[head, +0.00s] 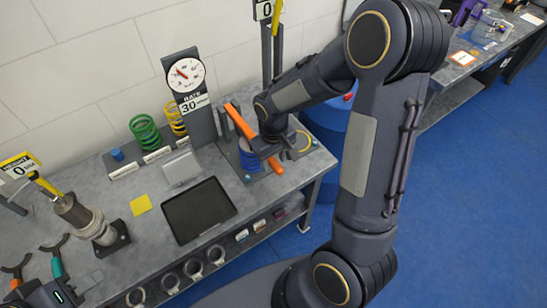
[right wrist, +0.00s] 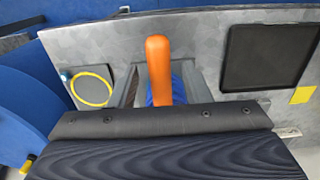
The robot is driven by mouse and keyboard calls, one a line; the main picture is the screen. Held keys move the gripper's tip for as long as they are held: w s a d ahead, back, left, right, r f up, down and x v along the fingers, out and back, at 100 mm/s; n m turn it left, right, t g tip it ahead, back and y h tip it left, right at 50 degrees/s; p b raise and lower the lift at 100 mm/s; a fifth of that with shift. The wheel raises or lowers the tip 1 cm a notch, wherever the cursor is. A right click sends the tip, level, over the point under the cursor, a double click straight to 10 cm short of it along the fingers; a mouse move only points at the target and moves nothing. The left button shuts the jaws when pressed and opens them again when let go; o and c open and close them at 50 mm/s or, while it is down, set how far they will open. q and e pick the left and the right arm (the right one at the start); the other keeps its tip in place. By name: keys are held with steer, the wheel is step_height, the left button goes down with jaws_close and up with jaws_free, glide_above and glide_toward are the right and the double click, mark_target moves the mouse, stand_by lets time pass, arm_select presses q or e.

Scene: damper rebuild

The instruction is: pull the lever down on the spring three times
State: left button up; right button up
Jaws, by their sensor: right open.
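The orange lever (head: 240,121) slopes down toward the front right over the press at the right end of the bench. My right gripper (head: 282,150) is at the lever's front end. In the right wrist view the lever's rounded orange end (right wrist: 158,68) stands between the two spread grey fingers, with the blue spring (right wrist: 177,88) partly hidden behind it. I cannot tell whether the fingers touch the lever. My left gripper (head: 62,292) is at the bottom left corner; its fingertips are unclear.
A round dial (head: 186,75) sits above a "RATE 30" sign (head: 194,103). Green (head: 145,131) and yellow (head: 174,117) springs stand left of it. A black tray (head: 199,210) and a damper (head: 80,215) are on the bench. Yellow ring (right wrist: 90,89) lies beside the press.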

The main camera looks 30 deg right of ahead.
jaws_close()
stand_by(0.3)
arm_select(q)
steer(key=shift+r, duration=0.15)
